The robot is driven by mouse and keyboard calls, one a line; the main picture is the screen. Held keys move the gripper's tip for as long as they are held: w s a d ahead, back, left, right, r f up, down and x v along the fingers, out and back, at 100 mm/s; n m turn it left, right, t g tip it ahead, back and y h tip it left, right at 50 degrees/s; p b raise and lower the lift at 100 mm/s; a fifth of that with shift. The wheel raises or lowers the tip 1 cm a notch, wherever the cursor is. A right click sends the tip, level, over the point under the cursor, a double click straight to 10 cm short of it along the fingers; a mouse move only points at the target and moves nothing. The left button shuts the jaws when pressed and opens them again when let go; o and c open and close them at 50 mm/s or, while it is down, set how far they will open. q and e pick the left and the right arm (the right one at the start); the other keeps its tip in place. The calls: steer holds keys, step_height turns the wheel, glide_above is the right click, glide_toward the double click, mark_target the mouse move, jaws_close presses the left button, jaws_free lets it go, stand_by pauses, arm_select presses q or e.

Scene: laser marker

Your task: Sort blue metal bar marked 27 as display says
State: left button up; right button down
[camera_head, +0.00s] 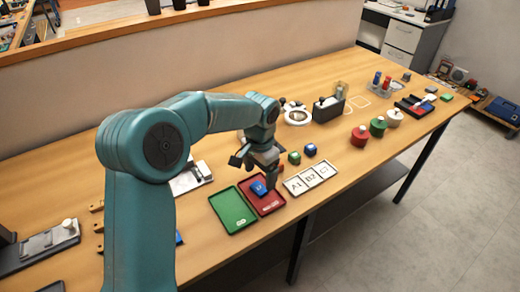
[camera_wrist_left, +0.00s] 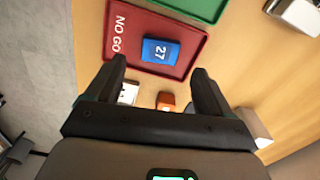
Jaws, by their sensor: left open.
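The blue metal bar marked 27 (camera_wrist_left: 160,51) lies in the red tray (camera_wrist_left: 190,32), whose rim reads "NO GO". The bar also shows in the head view (camera_head: 258,187), partly below my left gripper. My left gripper (camera_wrist_left: 158,74) is open and empty, with its fingers apart from the bar, close to the red tray. The green tray (camera_head: 232,210) stands directly left of the red one and looks empty. I cannot make out a display reading. My right gripper is not in view.
A white tray with labelled sections A1, B2 and a third (camera_head: 310,179) is right of the red tray. Red (camera_head: 359,136) and green (camera_head: 378,126) round pieces stand farther right. The front table edge is close.

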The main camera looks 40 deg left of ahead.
arm_select(q)
step_height(320, 180, up, 12)
steer(key=shift+p, duration=0.4)
steer(key=shift+s+f, duration=0.1)
